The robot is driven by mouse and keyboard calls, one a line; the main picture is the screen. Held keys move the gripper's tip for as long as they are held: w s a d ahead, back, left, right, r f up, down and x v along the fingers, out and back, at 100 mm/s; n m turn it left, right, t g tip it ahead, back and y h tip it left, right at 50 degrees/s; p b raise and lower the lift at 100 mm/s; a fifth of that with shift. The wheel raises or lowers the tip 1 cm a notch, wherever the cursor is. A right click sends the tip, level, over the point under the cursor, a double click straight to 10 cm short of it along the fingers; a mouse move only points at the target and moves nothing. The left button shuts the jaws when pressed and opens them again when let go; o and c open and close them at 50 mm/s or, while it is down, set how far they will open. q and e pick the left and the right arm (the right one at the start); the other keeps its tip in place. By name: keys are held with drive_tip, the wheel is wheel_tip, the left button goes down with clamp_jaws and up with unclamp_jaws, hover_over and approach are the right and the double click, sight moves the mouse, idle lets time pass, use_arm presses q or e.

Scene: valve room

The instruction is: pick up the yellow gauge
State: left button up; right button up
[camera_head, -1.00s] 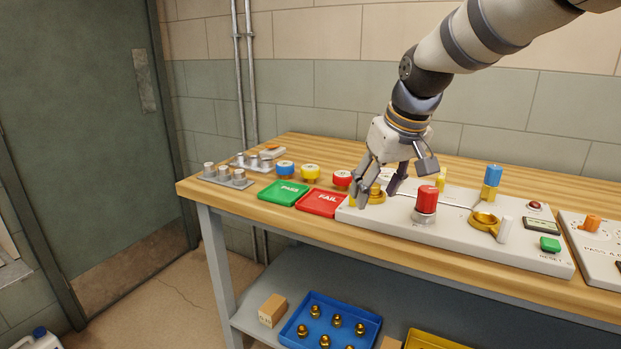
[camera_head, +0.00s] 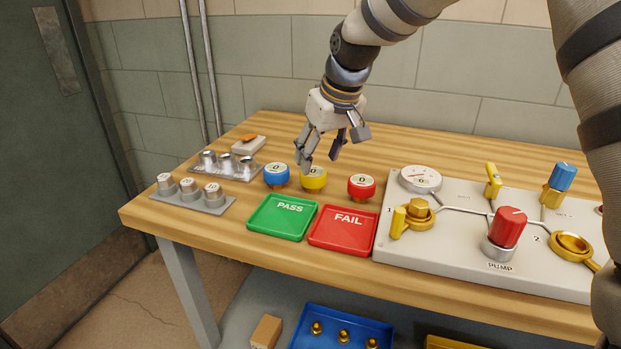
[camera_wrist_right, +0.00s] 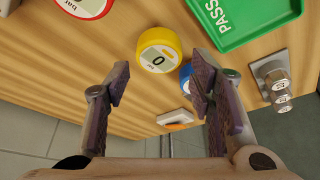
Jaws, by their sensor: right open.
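The yellow gauge (camera_head: 314,183) is a short round cylinder with a white dial face, standing upright on the wooden bench between the blue gauge (camera_head: 277,175) and the red gauge (camera_head: 361,187). My right gripper (camera_head: 322,162) is open and empty, just above the yellow gauge, and its fingers hide part of the gauge's top. In the right wrist view the yellow gauge (camera_wrist_right: 157,48) lies ahead of the open fingers (camera_wrist_right: 160,78), and I see no contact. My left gripper is out of view.
Green PASS tray (camera_head: 282,218) and red FAIL tray (camera_head: 343,231) lie in front of the gauges. Metal blocks with cylinders (camera_head: 187,193) stand to the left. The valve panel (camera_head: 480,262) fills the right side.

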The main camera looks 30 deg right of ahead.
sight(313, 171)
drive_tip(key=x, duration=0.6)
drive_tip(key=shift+w+f+b, duration=0.1)
drive_tip(key=shift+f+b, duration=0.05)
drive_tip(key=shift+b, duration=0.2)
drive_tip(key=shift+w, duration=0.1)
drive_tip(key=shift+r, duration=0.2)
drive_tip(key=c, duration=1)
drive_tip(key=shift+o, duration=0.2)
drive_tip(key=shift+r, duration=0.1)
